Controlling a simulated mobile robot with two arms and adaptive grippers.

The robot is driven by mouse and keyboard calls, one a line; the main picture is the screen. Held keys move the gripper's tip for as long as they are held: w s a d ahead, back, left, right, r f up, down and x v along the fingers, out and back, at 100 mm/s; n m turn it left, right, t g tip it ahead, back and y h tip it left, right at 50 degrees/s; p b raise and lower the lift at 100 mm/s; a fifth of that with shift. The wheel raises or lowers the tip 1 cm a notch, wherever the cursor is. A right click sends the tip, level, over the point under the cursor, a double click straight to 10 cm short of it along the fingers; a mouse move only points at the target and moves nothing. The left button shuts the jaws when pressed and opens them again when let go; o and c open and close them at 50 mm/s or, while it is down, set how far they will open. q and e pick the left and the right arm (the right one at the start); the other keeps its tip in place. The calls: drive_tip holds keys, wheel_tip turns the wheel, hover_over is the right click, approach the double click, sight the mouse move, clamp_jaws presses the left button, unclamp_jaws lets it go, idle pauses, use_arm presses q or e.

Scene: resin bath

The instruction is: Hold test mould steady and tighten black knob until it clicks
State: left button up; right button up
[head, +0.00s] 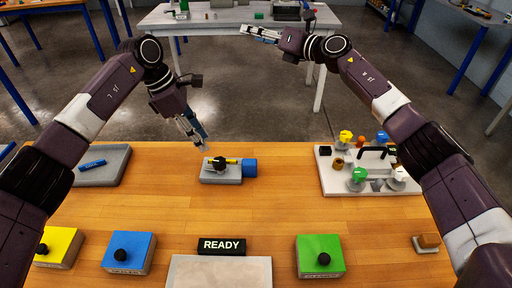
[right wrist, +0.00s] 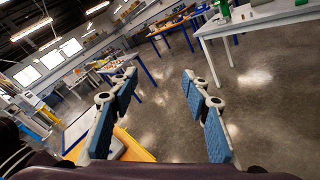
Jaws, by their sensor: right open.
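A small grey block (head: 208,178) stands on the wooden table near its middle; I take it as the test mould. It carries a black knob (head: 220,164), a thin yellow piece (head: 232,161) and a blue cylinder (head: 250,168) at its right end. My left gripper (head: 201,141) hangs above and behind it, a little to the left, pointing down and apart from it; its finger gap is unclear. My right gripper (head: 256,34) is raised high and far from the mould. In the right wrist view its blue-padded fingers (right wrist: 160,108) are wide apart with nothing between them.
Yellow (head: 58,247), blue (head: 129,252) and green (head: 320,255) blocks with black knobs line the front, by a READY sign (head: 221,246) and grey plate (head: 220,271). A grey tray (head: 112,178) is left; a white board (head: 366,187) with coloured knobs is right. Bare wood surrounds the mould.

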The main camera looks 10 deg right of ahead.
drive_tip(key=s+a+f+n+g, duration=0.4)
drive_tip(key=a+n, duration=0.1)
drive_tip(key=a, duration=0.4)
drive_tip(key=n+g+h, duration=0.9)
drive_tip(key=h, duration=0.1)
hover_over(256, 161)
drive_tip(key=f, duration=2.1)
drive_tip(key=shift+w+a, duration=0.3)
drive_tip(key=shift+w, duration=0.1)
drive_tip(key=shift+s+d+f+h, duration=0.15)
drive_tip(key=shift+s+h, duration=0.1)
drive_tip(key=shift+h, duration=0.15)
drive_tip(key=shift+s+d+f, duration=0.1)
drive_tip(key=shift+s+f, duration=0.05)
drive_tip(key=shift+s, duration=0.05)
wheel_tip(256, 161, down, 7)
drive_tip(key=shift+f, duration=0.2)
clamp_jaws()
